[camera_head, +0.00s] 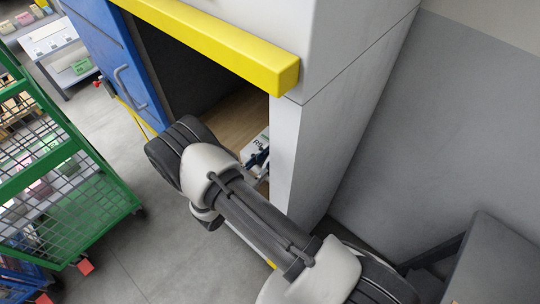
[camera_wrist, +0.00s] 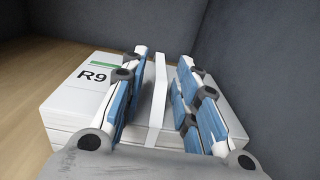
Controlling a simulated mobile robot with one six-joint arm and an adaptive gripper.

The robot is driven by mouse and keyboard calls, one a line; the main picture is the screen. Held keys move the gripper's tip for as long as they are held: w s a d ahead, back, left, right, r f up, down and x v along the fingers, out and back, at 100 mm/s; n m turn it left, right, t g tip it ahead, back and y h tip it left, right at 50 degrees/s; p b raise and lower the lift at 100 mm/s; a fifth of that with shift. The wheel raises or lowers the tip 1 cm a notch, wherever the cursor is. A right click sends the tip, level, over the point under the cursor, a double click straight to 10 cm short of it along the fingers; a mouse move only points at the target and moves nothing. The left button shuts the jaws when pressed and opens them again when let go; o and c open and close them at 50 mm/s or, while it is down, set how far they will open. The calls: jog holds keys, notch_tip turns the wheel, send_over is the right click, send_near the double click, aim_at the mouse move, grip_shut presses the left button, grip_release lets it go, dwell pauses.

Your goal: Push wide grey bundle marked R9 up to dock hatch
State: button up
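The wide grey bundle marked R9 (camera_wrist: 62,98) lies flat on a wooden floor inside a dark-walled compartment, close to its walls. It has a green stripe above its black R9 label and a pale strap across it. A small part of the bundle (camera_head: 251,146) shows through the opening in the head view. My gripper (camera_wrist: 163,58) is over the bundle, its blue-padded fingers apart on either side of the strap. Whether the fingers touch the bundle I cannot tell. In the head view, my arm hides most of the bundle and gripper. I cannot tell which part is the dock hatch.
A yellow beam (camera_head: 220,46) crosses the top of the opening, and a pale side wall (camera_head: 315,150) stands at its right. A blue door panel (camera_head: 120,58) with a handle is at left. A green mesh cart (camera_head: 62,165) stands left, with clear floor (camera_head: 150,245) between.

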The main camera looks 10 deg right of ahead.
jog(key=v, duration=1.1)
jog(key=shift+s+a, duration=0.1)
jog(key=shift+a, duration=0.05)
